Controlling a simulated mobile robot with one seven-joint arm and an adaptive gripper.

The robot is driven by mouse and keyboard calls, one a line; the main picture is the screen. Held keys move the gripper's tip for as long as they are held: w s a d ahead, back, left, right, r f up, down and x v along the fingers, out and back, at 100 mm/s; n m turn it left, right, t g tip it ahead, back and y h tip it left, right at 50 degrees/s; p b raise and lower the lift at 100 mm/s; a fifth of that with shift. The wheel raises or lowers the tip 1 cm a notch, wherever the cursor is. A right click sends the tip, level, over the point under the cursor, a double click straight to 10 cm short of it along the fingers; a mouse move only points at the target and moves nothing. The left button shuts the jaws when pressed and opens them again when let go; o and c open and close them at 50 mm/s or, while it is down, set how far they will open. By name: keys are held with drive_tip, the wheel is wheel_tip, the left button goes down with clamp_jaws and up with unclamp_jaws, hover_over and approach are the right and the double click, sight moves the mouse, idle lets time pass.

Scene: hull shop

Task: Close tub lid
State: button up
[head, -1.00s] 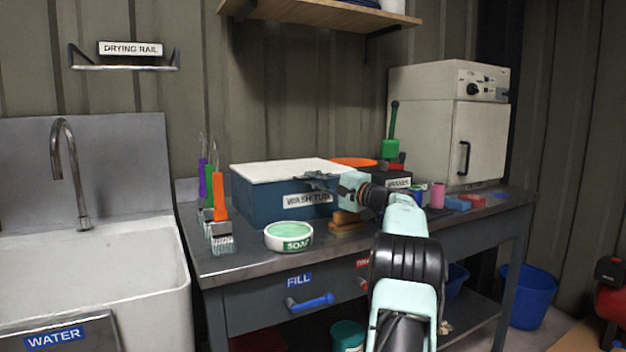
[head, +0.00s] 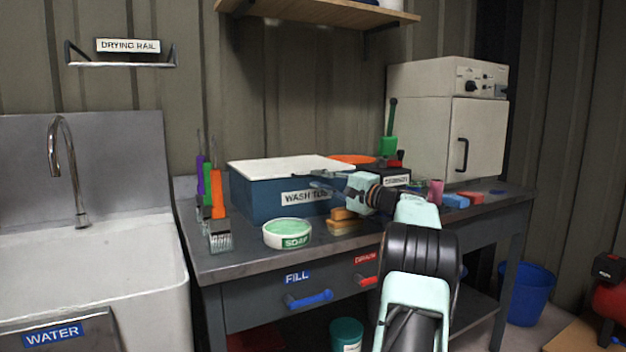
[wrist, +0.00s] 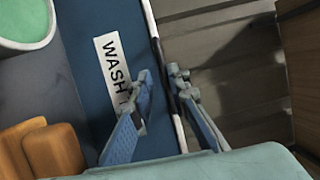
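The wash tub (head: 262,203) is a blue box with a "WASH TUB" label on its front, standing on the bench. Its white lid (head: 285,167) lies about level across the top; I cannot tell whether it is fully seated. My gripper (head: 312,180) is at the tub's front right, by the lid's front edge, and partly covers the label. In the wrist view, the gripper (wrist: 160,76) has its two fingers apart. The lid's thin white edge (wrist: 154,36) runs between them, with one finger before the tub's front (wrist: 84,50). No grip shows.
A soap bowl (head: 287,233) and brown sponge-like blocks (head: 343,226) stand before the tub. Upright brushes (head: 217,196) are at its left. An orange round thing (head: 352,159) is behind; a black labelled box (head: 394,179) and a cream oven (head: 435,120) are right.

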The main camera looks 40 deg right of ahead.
drive_tip(key=s, duration=0.3)
drive_tip(key=s+d, duration=0.1)
drive_tip(key=s, duration=0.4)
drive_tip(key=shift+s+d+f, duration=0.2)
drive_tip(key=shift+s+f, duration=0.2)
